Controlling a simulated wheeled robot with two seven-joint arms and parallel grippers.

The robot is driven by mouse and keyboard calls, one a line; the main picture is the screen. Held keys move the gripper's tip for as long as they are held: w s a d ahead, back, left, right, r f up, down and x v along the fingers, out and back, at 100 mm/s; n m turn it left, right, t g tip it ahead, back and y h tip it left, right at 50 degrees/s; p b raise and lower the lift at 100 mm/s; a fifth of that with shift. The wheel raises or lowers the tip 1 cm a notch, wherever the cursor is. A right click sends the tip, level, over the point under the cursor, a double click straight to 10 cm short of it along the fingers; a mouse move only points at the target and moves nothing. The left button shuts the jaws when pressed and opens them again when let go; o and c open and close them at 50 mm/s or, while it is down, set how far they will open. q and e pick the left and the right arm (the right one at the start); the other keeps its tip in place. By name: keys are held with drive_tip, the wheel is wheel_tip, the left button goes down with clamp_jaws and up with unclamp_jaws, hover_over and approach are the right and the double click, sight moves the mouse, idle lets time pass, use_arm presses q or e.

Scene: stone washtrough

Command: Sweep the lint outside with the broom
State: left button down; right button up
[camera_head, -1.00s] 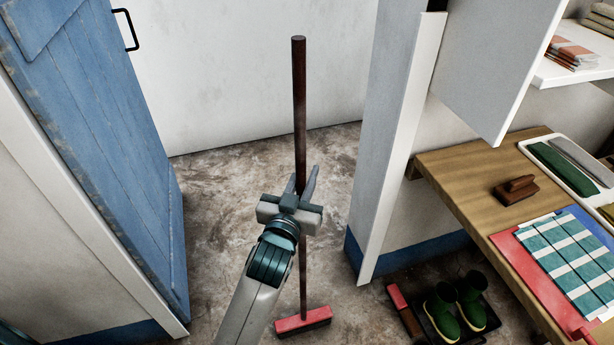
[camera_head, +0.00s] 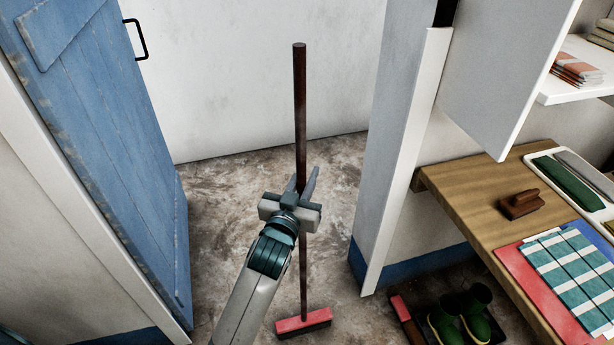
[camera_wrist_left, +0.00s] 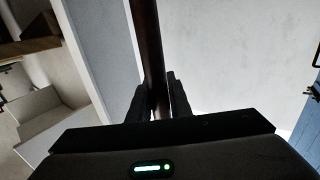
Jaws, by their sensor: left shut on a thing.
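The broom (camera_head: 300,110) stands nearly upright in the doorway, with a dark brown stick and a red head (camera_head: 303,321) low on the floor. My left gripper (camera_head: 306,185) is shut on the broom's stick around its middle. The left wrist view shows the stick (camera_wrist_left: 150,50) passing between the two dark fingers (camera_wrist_left: 155,100). No lint can be made out on the mottled floor (camera_head: 235,215). My right gripper is in neither view.
A blue plank door (camera_head: 110,150) stands open at left, and a white door post (camera_head: 402,170) at right. A wooden bench (camera_head: 465,190) holds a brush (camera_head: 519,203) and folded cloths (camera_head: 570,268).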

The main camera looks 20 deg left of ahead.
use_arm(q)
drive_tip(key=shift+w+r, duration=0.1)
drive_tip(key=shift+r, duration=0.05)
drive_tip(key=shift+w+a+p, duration=0.2)
drive_tip(key=shift+w+a, duration=0.5)
drive_tip(key=shift+w, duration=0.3)
drive_tip(key=shift+w+a+p, duration=0.15)
drive_tip(key=shift+w+a, duration=0.55)
drive_tip(key=shift+w, duration=0.25)
drive_tip(key=shift+w+a, duration=0.1)
drive_tip(key=shift+w+a, duration=0.65)
drive_tip(key=shift+w, duration=0.35)
drive_tip(key=shift+w+a, duration=0.65)
drive_tip(key=shift+w, duration=0.3)
drive_tip(key=shift+w+a, duration=0.7)
drive_tip(key=shift+w, duration=0.35)
drive_tip(key=shift+w+a, duration=0.7)
drive_tip(key=shift+w, duration=0.3)
